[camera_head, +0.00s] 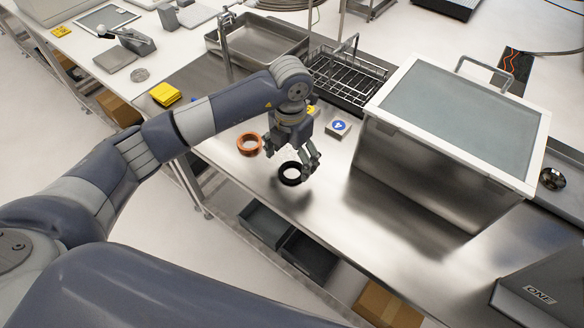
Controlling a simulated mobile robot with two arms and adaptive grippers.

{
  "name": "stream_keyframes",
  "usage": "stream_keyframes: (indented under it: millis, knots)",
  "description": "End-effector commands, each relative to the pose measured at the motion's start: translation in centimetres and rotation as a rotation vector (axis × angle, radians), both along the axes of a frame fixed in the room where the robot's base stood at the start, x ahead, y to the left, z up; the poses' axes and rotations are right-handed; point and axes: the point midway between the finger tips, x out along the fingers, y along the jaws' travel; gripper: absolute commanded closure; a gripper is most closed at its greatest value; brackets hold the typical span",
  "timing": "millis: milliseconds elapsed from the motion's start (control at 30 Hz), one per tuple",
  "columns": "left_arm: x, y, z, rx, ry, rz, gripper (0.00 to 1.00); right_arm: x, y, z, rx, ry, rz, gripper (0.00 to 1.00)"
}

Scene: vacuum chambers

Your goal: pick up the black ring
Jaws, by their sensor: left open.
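The black ring (291,173) lies on the steel bench top, close to its front edge. My left gripper (307,173) points down over the right side of the ring with its fingers apart. Its fingertips are at or just above the ring's right rim; I cannot tell whether they touch it. The gripper covers a little of the ring's far right side. My right gripper is not in view.
An orange ring (248,144) lies left of the black ring. A small block with a blue label (338,128) stands behind right. A large lidded steel chamber (440,150) fills the right. A wire rack (345,79) and a sink (256,42) are behind. Bare bench lies in front of the chamber.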

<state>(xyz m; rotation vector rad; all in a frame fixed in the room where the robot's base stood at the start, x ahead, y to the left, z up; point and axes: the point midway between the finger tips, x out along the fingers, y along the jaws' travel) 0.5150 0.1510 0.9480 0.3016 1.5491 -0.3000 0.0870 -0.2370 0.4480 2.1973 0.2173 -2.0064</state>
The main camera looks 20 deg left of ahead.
Motion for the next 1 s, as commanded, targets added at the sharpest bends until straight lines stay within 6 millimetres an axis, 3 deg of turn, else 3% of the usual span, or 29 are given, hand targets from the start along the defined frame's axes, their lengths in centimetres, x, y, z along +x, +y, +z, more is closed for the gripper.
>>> stream_keyframes:
  millis: [67, 233, 500, 567, 700, 1000]
  knots:
    - [0.2, -0.2, -0.9, 0.000, 0.006, 0.002, 0.19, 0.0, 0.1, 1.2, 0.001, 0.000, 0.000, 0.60]
    - [0.3, -0.2, -3.0, -0.001, 0.004, 0.000, 0.19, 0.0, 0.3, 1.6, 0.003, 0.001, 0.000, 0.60]
    - [0.4, -0.2, -3.5, -0.001, 0.000, -0.001, 0.19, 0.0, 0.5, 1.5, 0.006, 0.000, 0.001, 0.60]
    - [0.4, -0.2, -3.5, -0.001, 0.001, -0.001, 0.30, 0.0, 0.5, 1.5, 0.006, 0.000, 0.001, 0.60]
    - [0.4, -0.2, -3.5, -0.001, 0.000, 0.000, 0.62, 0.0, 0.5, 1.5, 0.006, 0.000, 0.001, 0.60]
    - [0.3, -0.2, -3.5, -0.001, 0.001, 0.000, 0.65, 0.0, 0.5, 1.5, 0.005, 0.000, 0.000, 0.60]
